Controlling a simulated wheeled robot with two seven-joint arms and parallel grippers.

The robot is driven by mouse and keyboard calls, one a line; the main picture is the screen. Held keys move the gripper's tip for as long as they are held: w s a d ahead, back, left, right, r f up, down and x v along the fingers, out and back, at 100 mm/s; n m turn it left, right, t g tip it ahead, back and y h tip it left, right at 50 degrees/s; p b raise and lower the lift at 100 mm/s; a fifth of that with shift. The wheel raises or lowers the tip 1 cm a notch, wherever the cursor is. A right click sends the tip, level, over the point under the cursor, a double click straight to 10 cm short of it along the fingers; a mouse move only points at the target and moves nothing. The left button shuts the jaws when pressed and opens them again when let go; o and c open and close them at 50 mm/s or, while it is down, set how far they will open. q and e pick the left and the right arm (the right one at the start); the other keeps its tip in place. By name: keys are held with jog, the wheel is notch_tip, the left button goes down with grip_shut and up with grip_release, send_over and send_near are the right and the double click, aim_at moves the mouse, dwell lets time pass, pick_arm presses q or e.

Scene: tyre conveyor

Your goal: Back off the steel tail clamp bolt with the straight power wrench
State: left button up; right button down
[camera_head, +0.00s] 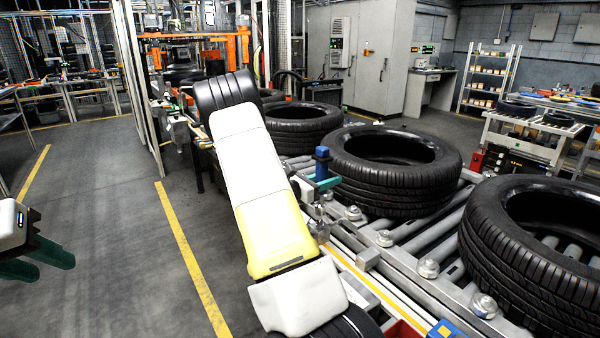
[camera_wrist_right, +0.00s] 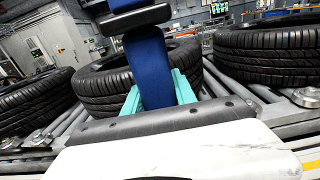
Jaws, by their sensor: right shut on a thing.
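The straight power wrench is a blue tool (camera_head: 322,157) standing about upright at the near edge of the roller conveyor. It also shows close up in the wrist view as a blue body (camera_wrist_right: 148,68). My right gripper (camera_head: 323,183) is shut on it, with teal fingers on both sides of the blue body. The wrench's lower end and any bolt under it are hidden in the wrist view. Several steel bolt heads (camera_head: 428,268) sit along the conveyor's near rail; I cannot tell which is the tail clamp bolt. My left gripper (camera_head: 42,262) is open and empty at the far left.
Large black tyres lie on the rollers, one behind the wrench (camera_head: 395,172) and one at the right (camera_head: 500,245). A yellow floor line (camera_head: 190,260) runs along the clear floor on the left. A blue box (camera_head: 445,330) is at the bottom edge.

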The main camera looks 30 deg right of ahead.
jog(key=shift+f, duration=2.4)
dwell(0.8)
jog(key=shift+s+a+f, duration=0.1)
jog(key=shift+s+f, duration=0.05)
jog(key=shift+s, duration=0.05)
dwell(0.9)
dwell(0.5)
notch_tip(320, 180, up, 8)
jog(key=shift+w, duration=0.2)
dwell(0.9)
jog(key=shift+d, duration=0.2)
dwell(0.9)
